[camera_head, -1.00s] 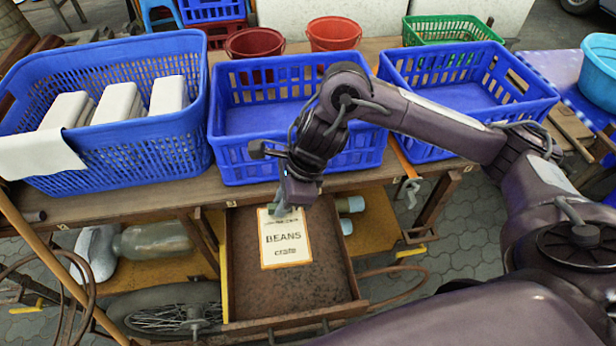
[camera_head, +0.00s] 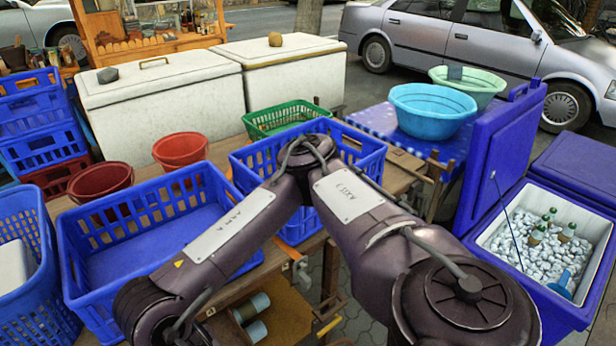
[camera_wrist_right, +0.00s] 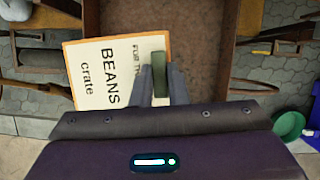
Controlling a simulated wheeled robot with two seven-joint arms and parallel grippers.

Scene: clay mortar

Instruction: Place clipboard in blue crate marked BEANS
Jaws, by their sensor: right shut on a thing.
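The clipboard (camera_wrist_right: 90,75), a pale board with an orange-brown edge reading BEANS crate, shows in the right wrist view. My right gripper (camera_wrist_right: 160,75) is shut on its top end, around a dark green clip-like piece. The board is over the rusty drawer (camera_wrist_right: 112,20); I cannot tell whether they touch. Blue crates stand on the bench in the head view: an open one (camera_head: 75,255) at left centre and another (camera_head: 365,160) partly behind my right arm. I see no BEANS marking on either. My left gripper is not in view.
A blue basket (camera_head: 40,290) is at the left edge. Red buckets (camera_head: 180,150) and a green basket (camera_head: 285,115) stand behind the crates. A blue cooler (camera_head: 550,250) with ice and bottles is at right. The left-centre crate's visible floor is clear.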

